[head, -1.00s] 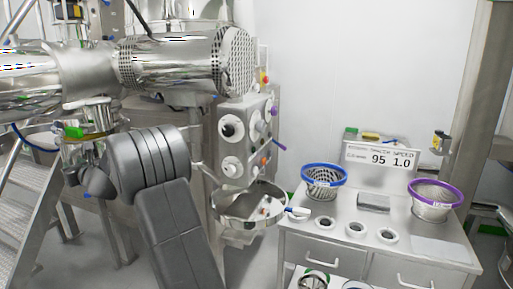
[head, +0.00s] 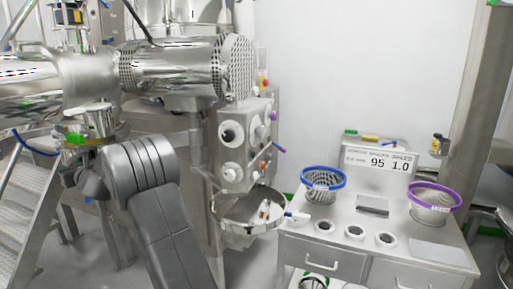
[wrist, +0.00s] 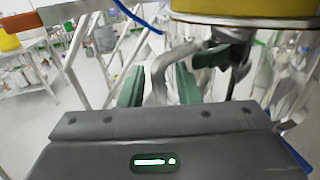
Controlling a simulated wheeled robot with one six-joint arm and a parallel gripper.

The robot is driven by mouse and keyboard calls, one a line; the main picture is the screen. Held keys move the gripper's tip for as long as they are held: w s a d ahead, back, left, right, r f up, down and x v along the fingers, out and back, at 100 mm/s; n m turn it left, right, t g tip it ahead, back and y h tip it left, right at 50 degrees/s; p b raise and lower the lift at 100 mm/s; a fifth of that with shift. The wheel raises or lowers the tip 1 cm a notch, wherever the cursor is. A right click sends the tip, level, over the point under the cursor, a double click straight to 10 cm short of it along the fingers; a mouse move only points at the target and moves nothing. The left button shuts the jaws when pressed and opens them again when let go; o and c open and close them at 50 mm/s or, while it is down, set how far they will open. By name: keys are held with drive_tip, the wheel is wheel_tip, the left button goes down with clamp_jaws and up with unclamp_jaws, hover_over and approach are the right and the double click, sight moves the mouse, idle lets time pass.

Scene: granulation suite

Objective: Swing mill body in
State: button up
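The polished steel mill assembly fills the left of the head view. A short steel cylinder (head: 97,118), which looks like the mill body, sits below the big horizontal housing (head: 175,68), with a green part beside it. My dark arm reaches up to it and hides part of that area. In the wrist view my gripper (wrist: 159,86) has its two green fingers apart. A curved grey bar (wrist: 160,72) shows between or just beyond them; contact cannot be told. A yellow-banded round part (wrist: 236,12) is close above at the upper right.
A control panel (head: 247,145) and a round steel pan (head: 249,222) stand right of my arm. A steel bench (head: 330,245) carries a blue-rimmed basket (head: 322,184) and a purple-rimmed basket (head: 435,202). Steel stairs (head: 28,215) are close on the left.

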drive_tip(key=b+v, duration=0.5)
drive_tip(key=v, duration=0.8)
drive_tip(key=p+x, duration=0.6)
drive_tip(key=x, duration=0.7)
drive_tip(key=shift+w+a, duration=0.15)
drive_tip(key=shift+a, duration=0.05)
drive_tip(key=s+d, duration=0.4)
drive_tip(key=d, duration=0.6)
drive_tip(key=s+d, duration=0.5)
drive_tip(key=d, duration=0.6)
drive_tip(key=s+d+n+g+b, duration=0.1)
drive_tip(key=s+d, duration=0.3)
drive_tip(key=d, duration=0.7)
drive_tip(key=shift+s+y, duration=0.15)
drive_tip(key=shift+y, duration=0.25)
drive_tip(key=shift+f, duration=0.1)
